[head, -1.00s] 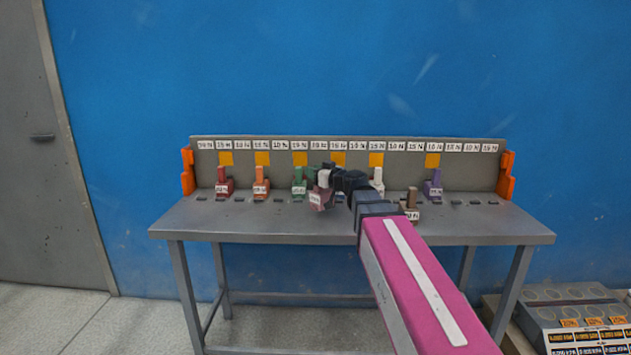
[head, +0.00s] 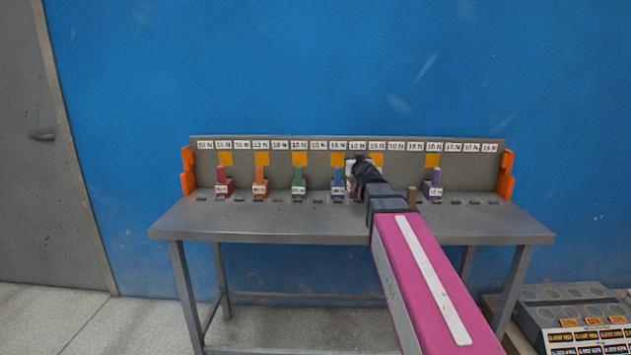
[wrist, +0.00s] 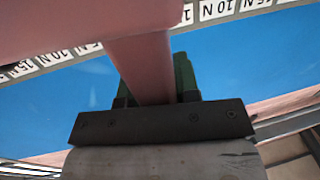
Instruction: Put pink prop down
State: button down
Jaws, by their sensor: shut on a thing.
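The pink prop (wrist: 140,62) fills the top and middle of the wrist view, its stem running down between the jaws. My gripper (wrist: 158,88) is shut on it, with dark green finger parts showing on both sides of the stem. In the head view my gripper (head: 357,168) is over the back of the table, just right of the blue prop (head: 338,185). There the held prop is mostly hidden by my wrist. I cannot tell whether its base touches the table.
Red (head: 223,183), orange (head: 260,185), green (head: 298,183) and purple (head: 433,185) props stand along the grey table (head: 270,222). A labelled back panel (head: 460,165) rises behind them. A brown prop (head: 411,194) is partly hidden right of my arm. The front of the tabletop is clear at left.

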jog(key=shift+w+d+r+m+h, duration=0.25)
jog(key=shift+d+r+h, duration=0.15)
jog(key=shift+d, duration=0.3)
jog(key=shift+w+d+r+m+h, duration=0.1)
jog(key=shift+d+r+m+h, duration=0.25)
jog(key=shift+d, duration=0.3)
jog(key=shift+w+d+r+m+h, duration=0.15)
jog(key=shift+d+r+h, duration=0.25)
jog(key=shift+d, duration=0.2)
jog(key=shift+d+r+m+h, duration=0.15)
jog(key=shift+d+r+h, duration=0.1)
jog(key=shift+d+r, duration=0.3)
jog(key=shift+f, duration=0.1)
